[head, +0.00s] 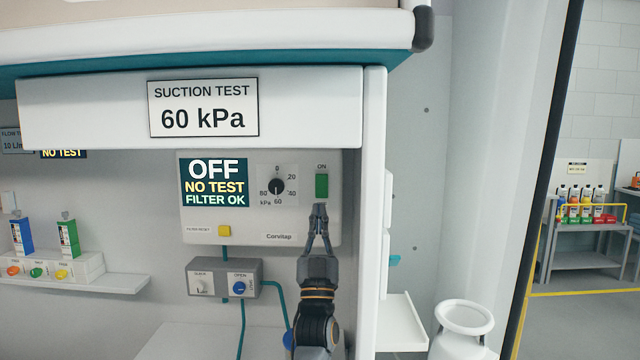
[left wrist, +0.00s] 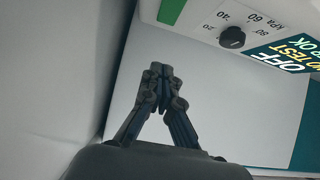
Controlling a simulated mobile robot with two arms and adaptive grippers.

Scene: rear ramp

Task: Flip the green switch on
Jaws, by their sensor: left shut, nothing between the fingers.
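The green switch (head: 322,186) is at the right of the white suction panel (head: 240,222), under the word ON. It also shows at the top of the left wrist view (left wrist: 171,10), partly cut off by the frame edge. The panel's display (head: 214,182) reads OFF, NO TEST, FILTER OK. My left gripper (head: 319,208) is shut and empty, its fingertips just below the green switch in the head view. In the left wrist view the closed fingertips (left wrist: 159,72) stand apart from the switch in the picture. I cannot tell whether they touch the panel. My right gripper is not in view.
A black dial (head: 277,187) sits left of the switch, and a yellow button (head: 224,231) is lower left. A grey box with knobs (head: 222,278) is below the panel. A white side wall (head: 374,200) stands close right of the gripper. A sign (head: 203,108) reads 60 kPa.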

